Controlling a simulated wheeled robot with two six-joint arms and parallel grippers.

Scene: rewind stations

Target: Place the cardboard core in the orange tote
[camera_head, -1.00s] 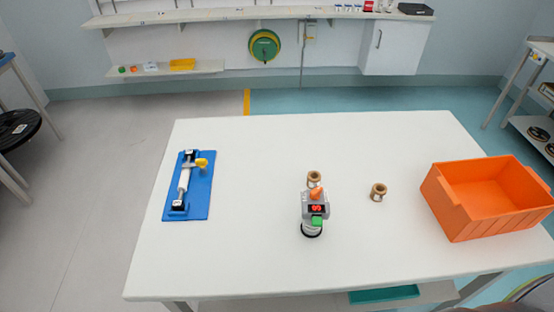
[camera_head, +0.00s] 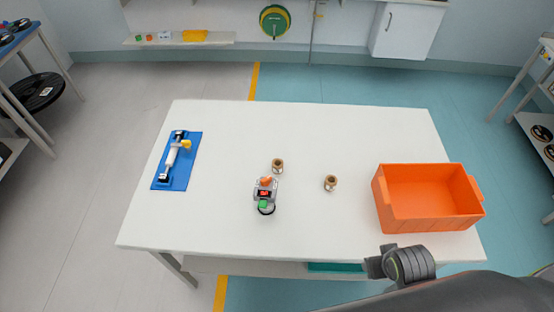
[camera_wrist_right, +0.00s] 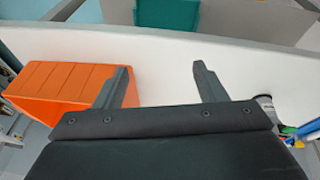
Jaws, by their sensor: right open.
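Two small brown cores stand on the white table, one (camera_head: 278,166) behind the grey device and one (camera_head: 330,183) to its right; I cannot tell which is the cardboard core. The orange tote (camera_head: 427,198) is at the table's right end, and its visible inside looks empty. In the wrist view the tote (camera_wrist_right: 60,85) is at the left. My right gripper (camera_wrist_right: 160,72) is open with nothing between its fingers. In the head view my right arm comes in at the lower right, in front of the tote. My left gripper is out of view.
A grey device with orange and green parts (camera_head: 265,194) stands close to the cores. A blue board with a roller fixture (camera_head: 178,165) lies at the left. The white table (camera_head: 225,225) is clear elsewhere. A teal bin (camera_wrist_right: 168,13) shows beyond the table edge in the wrist view.

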